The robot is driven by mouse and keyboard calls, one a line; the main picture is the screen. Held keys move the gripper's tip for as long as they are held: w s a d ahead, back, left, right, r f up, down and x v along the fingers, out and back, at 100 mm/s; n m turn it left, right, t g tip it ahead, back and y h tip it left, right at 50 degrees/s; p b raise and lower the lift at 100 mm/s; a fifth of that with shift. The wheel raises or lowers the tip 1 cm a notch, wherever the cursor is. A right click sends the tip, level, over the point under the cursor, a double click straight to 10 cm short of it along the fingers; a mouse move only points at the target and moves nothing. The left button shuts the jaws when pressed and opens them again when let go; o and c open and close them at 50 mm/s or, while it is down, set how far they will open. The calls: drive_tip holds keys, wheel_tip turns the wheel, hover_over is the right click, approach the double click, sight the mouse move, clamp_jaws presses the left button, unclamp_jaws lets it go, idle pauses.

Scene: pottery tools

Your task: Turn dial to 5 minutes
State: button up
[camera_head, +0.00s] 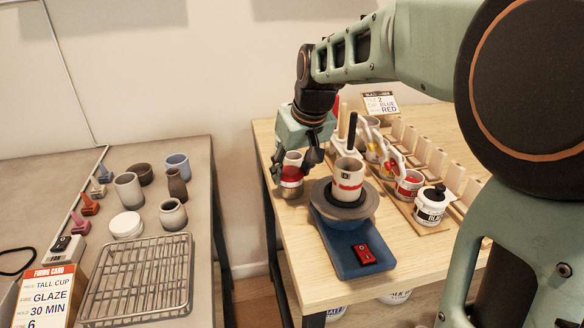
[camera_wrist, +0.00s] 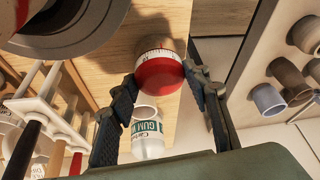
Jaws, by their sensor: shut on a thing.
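The dial is on a round red timer (camera_wrist: 160,76) with a white, marked scale band, seen in the wrist view. My gripper (camera_wrist: 163,80) has a dark finger on each side of the red part and is shut on it. The scale numbers are too small to read, so the setting cannot be told. In the head view my gripper (camera_head: 305,155) is low over the left part of the wooden table, at a red object (camera_head: 291,174) that appears to be the timer, partly covered by the fingers.
A blue banding wheel base (camera_head: 352,248) with a red switch carries a striped cup (camera_head: 347,180) just right of my gripper. Glaze jars (camera_head: 431,207) stand further right. A white gum jar (camera_wrist: 148,140) is close to the fingers. A wire rack (camera_head: 140,278) lies on the left table.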

drive_tip(key=shift+m, duration=0.3)
drive_tip(key=o, duration=1.2)
drive_tip(key=shift+c, duration=0.2)
drive_tip(key=shift+r, duration=0.1)
drive_tip(key=v, duration=1.1)
drive_tip(key=shift+s+r, duration=0.2)
drive_tip(key=shift+r, duration=0.2)
